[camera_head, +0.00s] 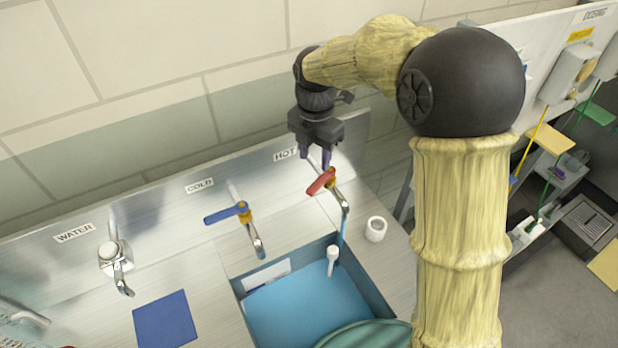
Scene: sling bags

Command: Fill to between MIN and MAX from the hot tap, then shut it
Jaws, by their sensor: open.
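The hot tap has a red lever (321,181) on a brass and chrome body below the HOT label (285,154). A thin blue stream (343,231) runs from its spout (345,206) into the sink basin (384,296). Blue water (305,310) stands in the basin, its surface below the rim. A white label strip (267,275) shows on the basin's back wall above the water; MIN and MAX marks cannot be read. My gripper (316,163) is open, pointing down just above and behind the red lever. I cannot tell whether a fingertip touches it.
The cold tap with a blue lever (227,214) and a WATER tap (113,257) stand to the left. A white cup-like ring (375,229) sits right of the basin. A white stick (332,259) stands at the basin's back. A green round object (366,335) covers its front. A blue mat (165,320) lies left.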

